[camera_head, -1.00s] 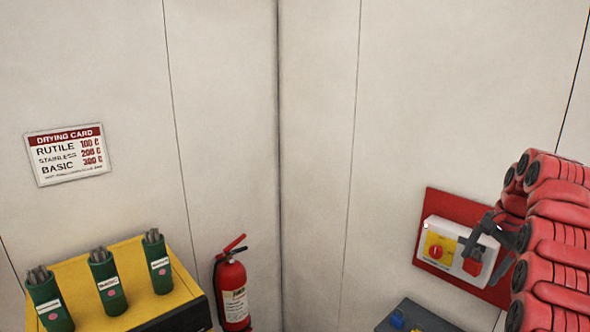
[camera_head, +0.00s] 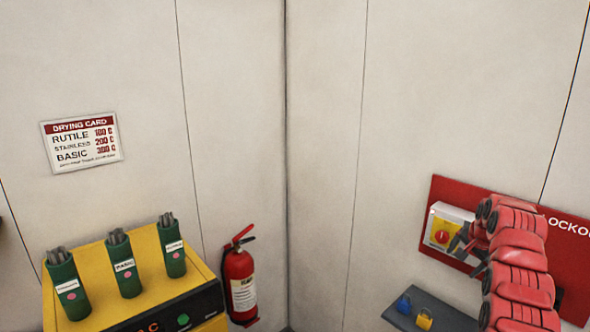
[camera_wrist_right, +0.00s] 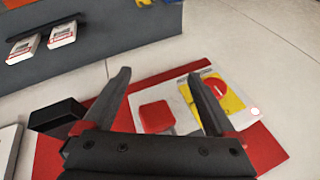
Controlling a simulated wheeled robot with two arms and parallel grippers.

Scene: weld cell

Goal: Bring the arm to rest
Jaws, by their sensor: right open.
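My right arm comes in at the right of the head view. Its dark gripper (camera_head: 468,250) is in front of the white switch box (camera_head: 456,213) and partly covers it. In the right wrist view the same gripper (camera_wrist_right: 160,82) is open, with nothing between its fingers. Behind the fingers are the box's red-and-yellow rotary switch (camera_wrist_right: 215,92) and a red square part (camera_wrist_right: 156,116). The wrist view does not clearly show contact with the box. My left gripper is not in view.
The red lockout board (camera_head: 570,262) carries the box. A grey shelf (camera_head: 455,318) below holds a blue padlock (camera_head: 403,305) and a yellow one (camera_head: 424,319). A fire extinguisher (camera_head: 240,280) stands beside the yellow oven (camera_head: 90,285), which bears several green rod holders (camera_head: 125,265).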

